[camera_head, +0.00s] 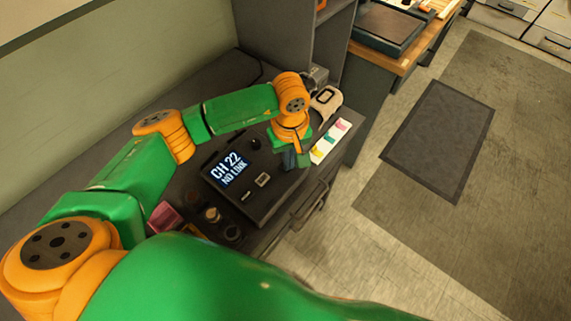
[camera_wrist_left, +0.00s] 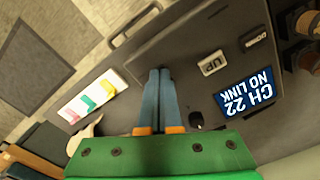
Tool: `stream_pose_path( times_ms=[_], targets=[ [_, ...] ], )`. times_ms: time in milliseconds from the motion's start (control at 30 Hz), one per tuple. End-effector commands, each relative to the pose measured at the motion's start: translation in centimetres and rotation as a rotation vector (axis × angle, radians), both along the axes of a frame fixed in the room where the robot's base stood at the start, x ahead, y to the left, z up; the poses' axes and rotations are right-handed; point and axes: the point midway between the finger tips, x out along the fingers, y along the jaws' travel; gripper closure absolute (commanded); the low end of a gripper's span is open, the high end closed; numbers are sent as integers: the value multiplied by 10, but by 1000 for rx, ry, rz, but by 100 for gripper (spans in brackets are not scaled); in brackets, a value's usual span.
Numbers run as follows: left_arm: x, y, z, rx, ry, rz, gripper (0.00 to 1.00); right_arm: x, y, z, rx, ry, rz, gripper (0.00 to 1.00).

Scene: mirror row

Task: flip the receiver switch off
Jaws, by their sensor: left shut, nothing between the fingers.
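The receiver (camera_head: 272,205) is a dark box on the grey desk, with a lit screen (camera_head: 230,172) reading "CH 22 NO LINK". The screen also shows in the left wrist view (camera_wrist_left: 246,92), beside a small pale plate marked "UP" (camera_wrist_left: 211,63) and a dark knob (camera_wrist_left: 196,120). I cannot clearly make out a switch lever; part of the panel is hidden behind my fingers. My left gripper (camera_head: 290,160) points down at the receiver's right end. In the left wrist view its blue fingers (camera_wrist_left: 160,72) are together and empty; I cannot tell whether they touch the panel. My right gripper is not in view.
A white strip with coloured tabs (camera_head: 331,141) lies right of the receiver, and a pale device (camera_head: 326,98) behind it. Dark round pots (camera_head: 212,215) and a pink object (camera_head: 164,216) stand at its left. A shelf unit (camera_head: 290,40) rises behind. Open floor lies right.

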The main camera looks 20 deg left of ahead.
Motion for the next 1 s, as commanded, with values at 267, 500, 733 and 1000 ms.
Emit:
stream_pose_path(
  times_ms=[267, 500, 733, 1000],
  targets=[
    [0, 0, -5, 0, 0, 0, 100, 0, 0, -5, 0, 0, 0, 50],
    [0, 0, 3, 0, 0, 0, 100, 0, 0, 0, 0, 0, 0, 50],
    [0, 0, 29, 0, -1, 0, 100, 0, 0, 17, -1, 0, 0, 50],
    [0, 0, 60, -1, -2, 0, 100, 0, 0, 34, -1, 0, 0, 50]
  ],
)
